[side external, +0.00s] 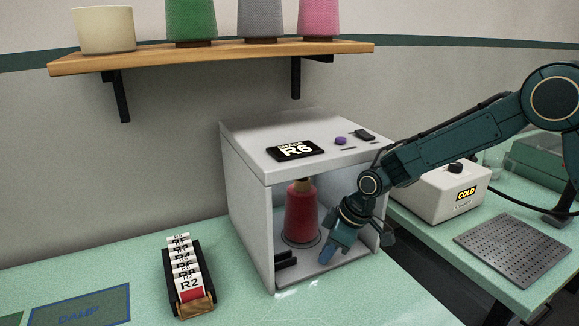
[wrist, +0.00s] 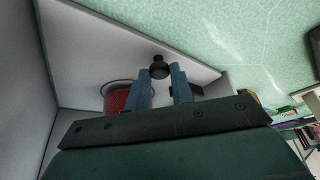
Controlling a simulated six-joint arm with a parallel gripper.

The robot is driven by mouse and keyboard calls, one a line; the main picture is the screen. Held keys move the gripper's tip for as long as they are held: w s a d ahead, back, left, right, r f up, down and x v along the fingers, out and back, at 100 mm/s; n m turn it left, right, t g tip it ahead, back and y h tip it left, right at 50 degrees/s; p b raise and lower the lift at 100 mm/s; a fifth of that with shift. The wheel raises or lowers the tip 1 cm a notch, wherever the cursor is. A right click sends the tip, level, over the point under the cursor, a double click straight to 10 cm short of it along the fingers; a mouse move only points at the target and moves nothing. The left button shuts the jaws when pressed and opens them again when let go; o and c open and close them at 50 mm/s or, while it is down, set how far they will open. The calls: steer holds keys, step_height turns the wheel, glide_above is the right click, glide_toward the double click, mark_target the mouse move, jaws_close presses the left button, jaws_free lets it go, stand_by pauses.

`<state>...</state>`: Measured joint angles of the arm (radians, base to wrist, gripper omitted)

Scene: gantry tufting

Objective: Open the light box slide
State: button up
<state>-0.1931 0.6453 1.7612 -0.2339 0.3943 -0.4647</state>
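The light box (side external: 240,190) is a pale grey cabinet with an open front, standing on the green bench. A red yarn cone (side external: 301,215) stands inside on a round ring; part of it shows in the wrist view (wrist: 116,98). My gripper (side external: 327,256) points down at the box's front opening, right of the cone. In the wrist view my gripper (wrist: 160,71) has two blue fingers apart, with a black knob (wrist: 160,60) just beyond and between the tips. I cannot tell whether they touch it. The knob is hidden in the side view, and I cannot identify the slide for certain.
A black sign reading R6 (side external: 295,150) and a purple button (side external: 341,140) are on the box top. A card rack (side external: 196,310) stands left on the bench. A white COLD box (side external: 440,193) and perforated plate (side external: 513,248) are right. A wooden shelf (side external: 220,55) hangs above.

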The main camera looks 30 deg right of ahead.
jaws_close()
steer(key=s, duration=1.7)
steer(key=shift+s, duration=0.35)
steer(key=o, duration=0.7)
jaws_free()
steer(key=shift+r, duration=0.2)
steer(key=shift+v, duration=6.75)
